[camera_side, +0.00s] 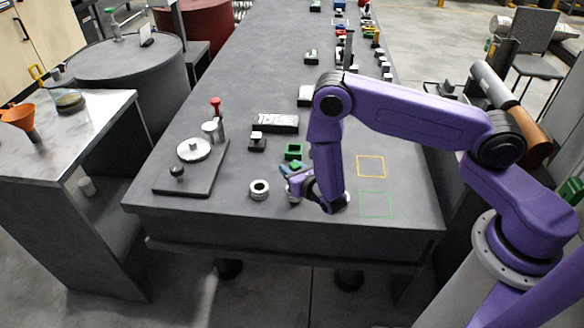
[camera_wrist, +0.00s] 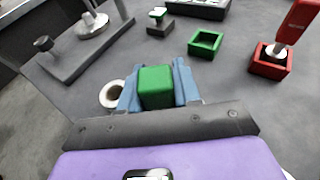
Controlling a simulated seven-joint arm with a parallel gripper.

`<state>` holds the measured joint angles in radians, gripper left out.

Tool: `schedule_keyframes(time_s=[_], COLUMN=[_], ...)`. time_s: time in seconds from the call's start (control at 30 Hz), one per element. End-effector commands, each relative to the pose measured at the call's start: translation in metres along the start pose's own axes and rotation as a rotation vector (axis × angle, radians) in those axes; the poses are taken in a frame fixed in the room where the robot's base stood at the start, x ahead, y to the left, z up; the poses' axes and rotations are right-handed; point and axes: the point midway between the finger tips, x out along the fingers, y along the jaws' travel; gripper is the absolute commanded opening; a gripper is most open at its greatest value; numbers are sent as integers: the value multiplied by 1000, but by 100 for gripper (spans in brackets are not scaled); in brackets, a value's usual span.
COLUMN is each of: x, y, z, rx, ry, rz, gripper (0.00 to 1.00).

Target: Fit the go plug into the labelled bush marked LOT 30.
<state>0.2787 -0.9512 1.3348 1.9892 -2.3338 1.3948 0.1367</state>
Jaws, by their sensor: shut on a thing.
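My gripper (camera_wrist: 158,88) has blue fingers shut on a green block, which I take to be the go plug (camera_wrist: 156,86), seen end-on in the wrist view. In the side view my gripper (camera_side: 296,184) is low over the bench's near part, partly hidden by my arm. A green square open bush (camera_wrist: 205,43) lies ahead of the held plug, apart from it; it also shows in the side view (camera_side: 294,151). A red square bush (camera_wrist: 268,68) to its right has a red-handled piece standing in it. No LOT 30 marking is readable on either bush.
A pale round ring (camera_side: 259,189) lies left of my gripper. A dark plate (camera_side: 182,182) with a disc and knobs stands further left. A block with raised lettering (camera_side: 277,122) is behind. Yellow (camera_side: 371,167) and green (camera_side: 376,205) outlines mark clear bench at right.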

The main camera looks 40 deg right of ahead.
Motion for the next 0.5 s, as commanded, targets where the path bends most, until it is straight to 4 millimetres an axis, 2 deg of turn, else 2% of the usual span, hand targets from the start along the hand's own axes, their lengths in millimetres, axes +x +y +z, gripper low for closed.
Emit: schedule_keyframes(time_s=[0.5], x=[3], y=[0], z=[-11], rx=[0], ry=[-1], rz=[0], gripper=[0])
